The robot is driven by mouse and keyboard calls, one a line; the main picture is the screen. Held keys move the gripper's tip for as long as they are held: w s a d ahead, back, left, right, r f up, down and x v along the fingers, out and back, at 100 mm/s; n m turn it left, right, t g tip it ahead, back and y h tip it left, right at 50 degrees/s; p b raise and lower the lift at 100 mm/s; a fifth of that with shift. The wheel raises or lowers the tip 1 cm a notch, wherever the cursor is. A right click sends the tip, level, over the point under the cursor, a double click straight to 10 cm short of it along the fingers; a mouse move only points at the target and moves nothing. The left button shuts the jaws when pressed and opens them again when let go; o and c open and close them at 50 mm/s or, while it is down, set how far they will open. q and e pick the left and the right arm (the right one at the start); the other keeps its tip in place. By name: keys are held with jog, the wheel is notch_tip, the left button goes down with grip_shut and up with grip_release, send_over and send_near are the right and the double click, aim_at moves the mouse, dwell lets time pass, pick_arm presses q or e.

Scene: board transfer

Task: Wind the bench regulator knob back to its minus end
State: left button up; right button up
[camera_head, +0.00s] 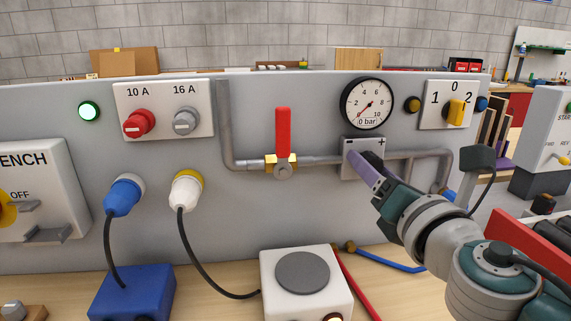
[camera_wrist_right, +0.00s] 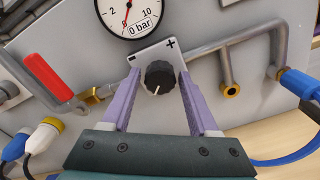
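The regulator knob (camera_wrist_right: 160,77) is black, ribbed and round, with a white pointer line toward the bottom of the right wrist view. It sits on a grey plate (camera_wrist_right: 148,57) marked minus at left and plus at right. In the head view my gripper hides the knob. My right gripper (camera_head: 361,168) has purple fingers (camera_wrist_right: 159,80) that stand on both sides of the knob, open, with a visible gap at each side. The pressure gauge (camera_head: 367,104) above has a red needle and reads 0 bar. My left gripper is not in view.
A red-handled valve (camera_head: 283,133) stands left of the plate on a grey pipe (camera_head: 315,160). A 1-0-2 selector switch (camera_head: 455,111) is at right. Two plugs (camera_head: 123,195) (camera_head: 186,190) and a white hotplate box (camera_head: 268,265) are at lower left and front.

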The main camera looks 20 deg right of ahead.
jog(key=shift+o, duration=1)
jog(key=shift+s, duration=0.1)
jog(key=b+v, duration=0.1)
jog(key=v, duration=0.8)
jog(key=shift+s, duration=0.4)
